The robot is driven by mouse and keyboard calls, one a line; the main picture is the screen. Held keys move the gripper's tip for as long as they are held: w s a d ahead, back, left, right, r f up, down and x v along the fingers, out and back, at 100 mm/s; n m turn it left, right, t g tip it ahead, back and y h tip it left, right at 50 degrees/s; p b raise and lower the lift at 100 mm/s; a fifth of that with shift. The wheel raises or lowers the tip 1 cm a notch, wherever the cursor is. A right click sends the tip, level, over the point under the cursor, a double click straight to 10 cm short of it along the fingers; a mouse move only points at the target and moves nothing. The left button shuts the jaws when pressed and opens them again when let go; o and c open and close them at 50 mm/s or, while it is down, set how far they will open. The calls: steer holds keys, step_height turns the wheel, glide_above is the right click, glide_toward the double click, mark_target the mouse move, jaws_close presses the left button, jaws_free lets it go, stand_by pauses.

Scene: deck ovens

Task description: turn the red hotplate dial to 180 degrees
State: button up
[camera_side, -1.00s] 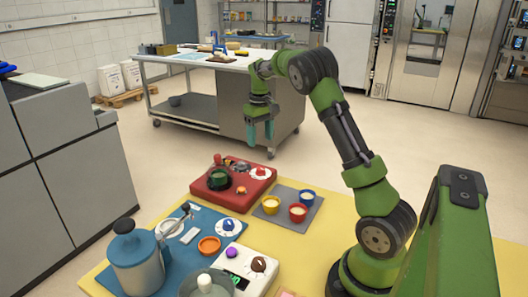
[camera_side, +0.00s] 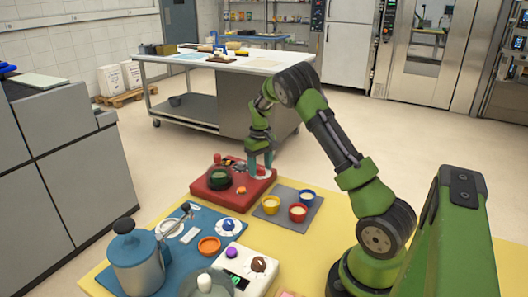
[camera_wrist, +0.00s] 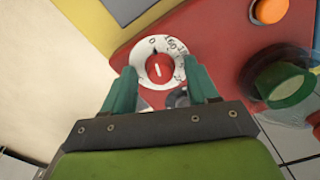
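The red hotplate dial (camera_wrist: 160,68) sits on a white round scale plate (camera_wrist: 141,58) in the wrist view. A short white line on the knob runs nearly up and down in the picture; the number it points at is hard to tell. The printed marks along the top of the plate include a 0. My gripper (camera_wrist: 159,70) is open, with one teal finger on each side of the knob and gaps between.
An orange button (camera_wrist: 270,10) is on the hotplate. A grey mat (camera_side: 287,217) with yellow, red and blue cups lies to the right. A blue mat and a white dial box (camera_side: 245,268) are nearer the camera.

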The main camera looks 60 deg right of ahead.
steer(key=c, duration=0.9)
steer(key=m, duration=0.6)
steer(key=shift+m, duration=0.4)
steer(key=m, duration=0.3)
steer(key=shift+m, duration=2.1)
